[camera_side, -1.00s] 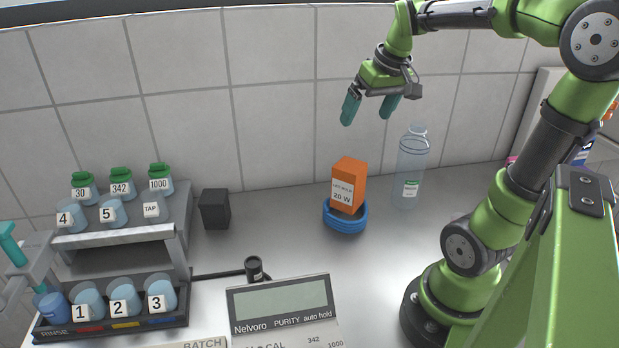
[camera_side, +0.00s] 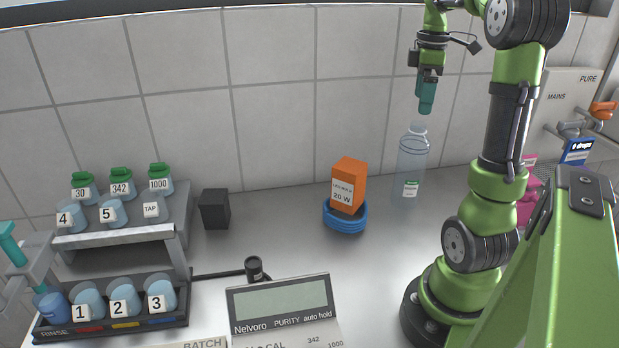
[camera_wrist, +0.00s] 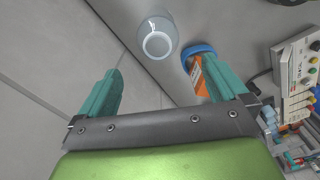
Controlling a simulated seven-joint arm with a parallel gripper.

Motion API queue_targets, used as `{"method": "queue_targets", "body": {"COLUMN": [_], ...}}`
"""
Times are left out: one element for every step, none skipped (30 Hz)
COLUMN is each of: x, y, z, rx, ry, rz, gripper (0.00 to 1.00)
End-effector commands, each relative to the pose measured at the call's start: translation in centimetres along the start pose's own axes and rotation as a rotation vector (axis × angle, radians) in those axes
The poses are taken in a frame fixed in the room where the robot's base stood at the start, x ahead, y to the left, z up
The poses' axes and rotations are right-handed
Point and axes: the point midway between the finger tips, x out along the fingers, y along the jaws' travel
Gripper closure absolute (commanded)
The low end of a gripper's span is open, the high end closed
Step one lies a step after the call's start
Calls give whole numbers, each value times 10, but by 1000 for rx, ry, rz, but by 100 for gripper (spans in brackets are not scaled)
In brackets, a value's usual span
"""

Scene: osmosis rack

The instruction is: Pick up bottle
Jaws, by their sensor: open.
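The clear, pale blue bottle (camera_side: 410,165) stands upright on the bench near the tiled wall. It has a small white and green label low on its side. My gripper (camera_side: 426,108) points down just above the bottle's cap in the side view, with a small gap and nothing held. In the wrist view the bottle (camera_wrist: 158,38) is seen from above, ahead of and between the two teal fingers of my gripper (camera_wrist: 168,88). The fingers are wide apart and empty.
An orange box (camera_side: 349,184) sits on a blue coil (camera_side: 345,216) left of the bottle. A purity meter (camera_side: 283,306) is at the front. Pink items (camera_side: 527,195) and taps are right.

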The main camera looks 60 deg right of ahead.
Motion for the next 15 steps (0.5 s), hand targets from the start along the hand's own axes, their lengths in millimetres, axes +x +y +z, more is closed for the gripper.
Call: {"method": "queue_targets", "body": {"x": [12, 19, 28, 34, 39, 46, 51, 54, 58, 61, 63, 65, 66, 68, 72], "y": [-1, -1, -1, -1, -1, 0, 0, 0, 0, 0, 0, 0, 0, 0, 1], "z": [0, 0, 0, 0, 0, 0, 0, 0, 0, 0, 0, 0, 0, 0, 0], "rx": [1, 0, 0, 1, 1, 2, 2, 1, 1, 1, 2, 2, 2, 2, 2], "ry": [0, -1, 0, -1, 1, 0, 0, 0, 1, 1, 1, 1, 1, 1, 1], "rz": [-4, -5, -4, -4, -4, -4, -3, -3, -2, -1, 0, 0, 0, 0, 0], "gripper": [0, 0, 0, 0, 0, 0, 0, 0, 0, 0, 0, 0, 0, 0, 0]}}
